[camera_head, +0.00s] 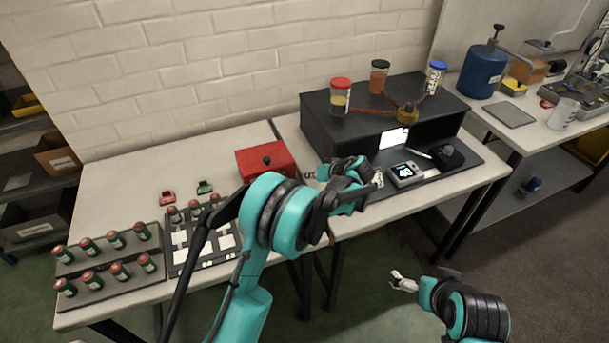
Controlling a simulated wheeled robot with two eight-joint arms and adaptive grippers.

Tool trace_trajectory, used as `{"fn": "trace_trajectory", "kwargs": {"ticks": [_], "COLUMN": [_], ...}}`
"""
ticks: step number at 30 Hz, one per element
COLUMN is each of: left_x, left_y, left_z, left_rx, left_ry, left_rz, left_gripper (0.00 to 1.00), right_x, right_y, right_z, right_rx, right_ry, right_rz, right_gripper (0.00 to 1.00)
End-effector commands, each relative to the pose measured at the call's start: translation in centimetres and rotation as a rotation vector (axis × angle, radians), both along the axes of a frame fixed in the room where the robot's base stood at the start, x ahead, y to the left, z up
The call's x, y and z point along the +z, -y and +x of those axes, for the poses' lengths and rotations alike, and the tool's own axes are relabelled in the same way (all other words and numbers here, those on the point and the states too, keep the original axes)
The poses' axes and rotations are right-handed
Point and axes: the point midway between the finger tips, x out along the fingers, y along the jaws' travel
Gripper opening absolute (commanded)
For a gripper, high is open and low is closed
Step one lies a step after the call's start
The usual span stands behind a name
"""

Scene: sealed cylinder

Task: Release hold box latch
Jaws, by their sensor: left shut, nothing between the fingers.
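A red box (266,160) with a black knob on its lid stands on the table near the wall, and its lid looks closed. I cannot make out a separate latch on it. My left gripper (376,179) is shut and empty, to the right of the red box and in front of the black bench unit (330,135). A small device with a lit display reading 40 (404,174) is just right of the gripper. My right gripper (403,282) is low at the right, in front of the table and apart from everything; its fingers are too small to judge.
Several green cylinders with red caps stand in a rack (100,292) and a tray (178,262) at left. A red clip (167,197) and a green clip (204,187) lie behind. Jars, including a red-lidded one (341,97), stand on the bench unit. A blue canister (483,72) is farther right.

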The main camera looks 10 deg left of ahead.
Motion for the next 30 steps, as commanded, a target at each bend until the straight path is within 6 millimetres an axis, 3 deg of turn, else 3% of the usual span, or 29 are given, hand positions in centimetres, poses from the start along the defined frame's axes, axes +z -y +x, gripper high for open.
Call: {"fn": "trace_trajectory", "kwargs": {"ticks": [13, 30], "left_x": [0.1, 0.0], "left_y": [6.9, 7.8], "left_z": [-1.3, -1.5], "left_rx": [0.000, 0.002], "left_ry": [-0.001, 0.000], "left_rz": [0.000, 0.000], "left_gripper": [0.00, 0.00], "right_x": [2.2, 2.3], "right_y": [0.0, 0.0], "right_z": [0.0, 0.0], "right_rx": [0.000, 0.000], "right_ry": [0.000, 0.000], "right_rz": [0.000, 0.000], "right_gripper": [1.00, 1.00]}}
